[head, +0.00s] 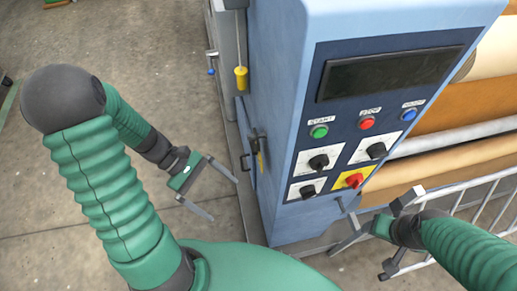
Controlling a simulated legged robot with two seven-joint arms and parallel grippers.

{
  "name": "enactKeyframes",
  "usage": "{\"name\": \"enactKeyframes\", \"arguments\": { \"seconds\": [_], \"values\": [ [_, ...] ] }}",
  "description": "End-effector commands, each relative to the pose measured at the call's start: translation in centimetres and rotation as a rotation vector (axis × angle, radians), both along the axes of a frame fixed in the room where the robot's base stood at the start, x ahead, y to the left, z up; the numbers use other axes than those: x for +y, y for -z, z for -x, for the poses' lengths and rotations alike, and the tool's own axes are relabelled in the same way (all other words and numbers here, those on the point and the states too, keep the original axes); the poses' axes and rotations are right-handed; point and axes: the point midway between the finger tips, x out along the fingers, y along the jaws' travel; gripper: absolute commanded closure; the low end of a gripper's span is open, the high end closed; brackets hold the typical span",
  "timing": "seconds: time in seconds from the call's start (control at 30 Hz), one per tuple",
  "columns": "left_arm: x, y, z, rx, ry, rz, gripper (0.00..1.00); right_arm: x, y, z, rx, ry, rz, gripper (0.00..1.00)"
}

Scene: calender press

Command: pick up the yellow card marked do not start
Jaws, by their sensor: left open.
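A narrow yellow piece (261,160) shows on the side of the blue press cabinet, by a dark handle. It is seen nearly edge-on and no writing can be read, so I cannot tell for sure that it is the card. My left gripper (225,201) is open and empty, to the left of that cabinet side and a little below the yellow piece, apart from it. My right gripper (336,226) is at the lower right, in front of the control panel. Its fingers overlap other dark parts, and I see nothing clearly held in it.
The blue cabinet (277,95) carries a panel with a dark screen (390,73), buttons, black knobs and a red switch (354,180) on a yellow plate. A yellow cylinder (241,78) hangs higher up. Rollers and a white railing (485,205) stand right.

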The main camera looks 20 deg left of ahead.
Motion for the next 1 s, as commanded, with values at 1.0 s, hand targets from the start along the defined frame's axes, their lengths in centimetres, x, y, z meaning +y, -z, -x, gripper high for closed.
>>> {"name": "enactKeyframes", "arguments": {
  "seconds": [1.0],
  "values": [
    [0.2,-6.5,-10.7,-0.045,-0.719,0.715,0.0,0.0,0.4,0.0,0.0,0.0,0.0,0.37]
  ]
}}
